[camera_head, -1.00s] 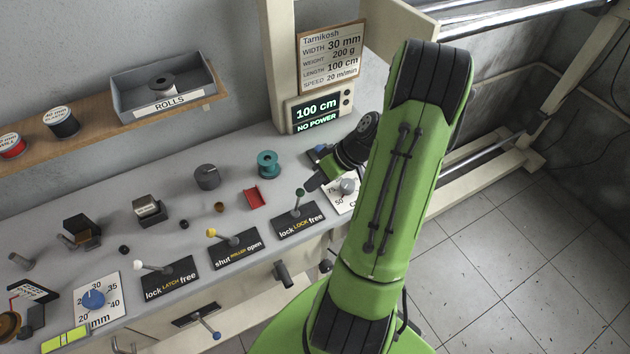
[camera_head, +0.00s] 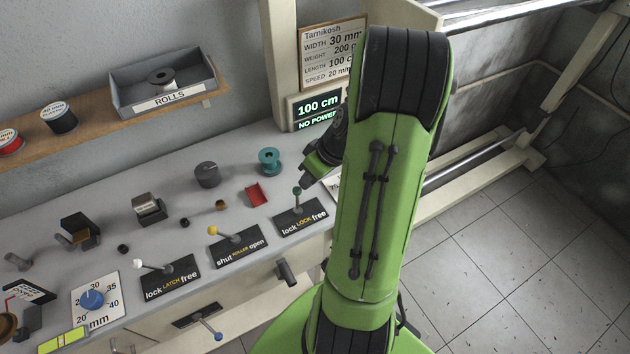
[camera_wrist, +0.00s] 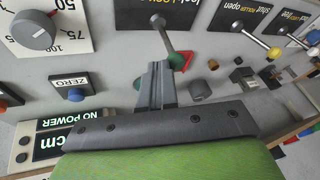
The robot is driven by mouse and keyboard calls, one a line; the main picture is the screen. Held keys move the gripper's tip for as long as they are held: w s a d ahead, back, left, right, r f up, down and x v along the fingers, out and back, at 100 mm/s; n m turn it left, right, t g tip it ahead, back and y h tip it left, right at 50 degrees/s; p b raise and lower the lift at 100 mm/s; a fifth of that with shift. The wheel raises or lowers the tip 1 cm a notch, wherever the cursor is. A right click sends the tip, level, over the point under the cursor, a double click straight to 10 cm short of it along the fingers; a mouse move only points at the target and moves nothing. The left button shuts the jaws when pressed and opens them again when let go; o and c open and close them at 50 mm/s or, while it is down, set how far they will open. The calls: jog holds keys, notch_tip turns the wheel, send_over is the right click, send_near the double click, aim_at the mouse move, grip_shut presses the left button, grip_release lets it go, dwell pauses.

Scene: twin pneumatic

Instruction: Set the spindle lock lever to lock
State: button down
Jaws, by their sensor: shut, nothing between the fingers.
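The spindle lock lever (camera_head: 297,191) has a dark green knob and stands nearly upright on its black "lock LOCK free" plate (camera_head: 301,221), between the two end words. In the wrist view its green knob (camera_wrist: 178,61) is beside the fingertips on their right, with its pivot at the plate's edge. My gripper (camera_head: 306,182) is shut and empty, just right of the knob in the head view. It also shows in the wrist view (camera_wrist: 158,66). I cannot tell whether the fingers touch the knob.
Yellow-knobbed (camera_head: 212,231) and white-knobbed (camera_head: 138,264) levers stand to the left on their own plates. The display (camera_head: 318,115) reads "NO POWER".

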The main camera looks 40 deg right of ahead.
aim_at(295, 190)
jog(key=a+h+b, duration=0.1)
jog(key=w+a+g+h+b, duration=0.1)
jog(key=a, duration=0.1)
jog(key=shift+a+r+h, duration=0.1)
jog(key=shift+a+h, duration=0.1)
jog(key=shift+h, duration=0.1)
jog(key=shift+w+a+b, duration=0.25)
jog(key=shift+a+b, duration=0.4)
jog(key=shift+a, duration=0.45)
